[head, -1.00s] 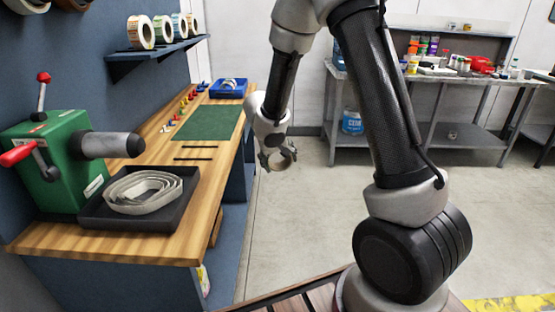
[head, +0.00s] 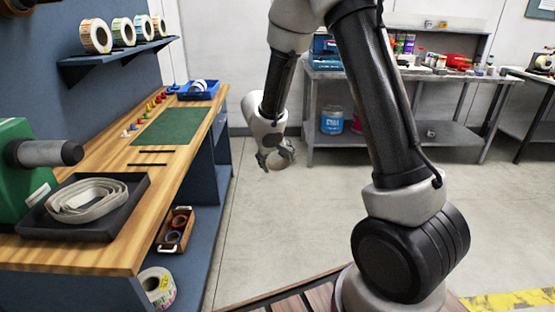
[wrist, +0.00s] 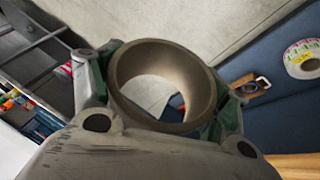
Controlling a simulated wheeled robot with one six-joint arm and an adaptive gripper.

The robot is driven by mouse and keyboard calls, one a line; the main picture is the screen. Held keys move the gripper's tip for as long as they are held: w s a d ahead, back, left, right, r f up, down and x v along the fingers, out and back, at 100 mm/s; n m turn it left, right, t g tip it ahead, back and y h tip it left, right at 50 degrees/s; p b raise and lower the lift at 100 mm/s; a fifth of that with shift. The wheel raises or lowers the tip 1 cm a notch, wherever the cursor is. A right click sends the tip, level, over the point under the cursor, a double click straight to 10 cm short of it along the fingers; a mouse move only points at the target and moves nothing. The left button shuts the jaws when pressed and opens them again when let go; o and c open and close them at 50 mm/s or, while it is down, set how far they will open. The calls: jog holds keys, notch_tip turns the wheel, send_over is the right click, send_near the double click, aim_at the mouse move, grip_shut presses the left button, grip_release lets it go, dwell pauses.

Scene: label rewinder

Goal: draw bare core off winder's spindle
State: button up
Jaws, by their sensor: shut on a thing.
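The bare core (wrist: 192,72) is a short brown cardboard ring, held between my gripper's two fingers in the wrist view. My gripper (head: 276,158) is shut on it and hangs in open air over the floor, right of the bench. The core's open bore faces the wrist camera. In the head view the core is small and hard to make out. The green winder (head: 14,185) stands at the left edge, partly cut off. Its grey spindle (head: 45,153) points right with nothing around it, well apart from my gripper.
A black tray (head: 125,205) with a coiled pale strip sits on the wooden bench (head: 165,195). A green mat (head: 172,127) and blue bin (head: 200,96) lie farther back. A small wooden crate (head: 176,229) and label roll (head: 156,288) are below. Floor right of the bench is clear.

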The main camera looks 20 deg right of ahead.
jog(key=s+a+r+n+y, duration=0.1)
jog(key=a+r+n, duration=0.3)
jog(key=a, duration=1)
jog(key=s+a+r+n+y, duration=0.1)
jog(key=a+r+n+y, duration=0.2)
jog(key=a, duration=1.1)
jog(key=s+a+r+n+y, duration=0.1)
jog(key=a+r+n+y, duration=0.2)
jog(key=a, duration=1.1)
jog(key=shift+s+r+n+t, duration=0.4)
jog(key=shift+r+n, duration=0.8)
jog(key=shift+n, duration=1.3)
jog(key=shift+n, duration=0.3)
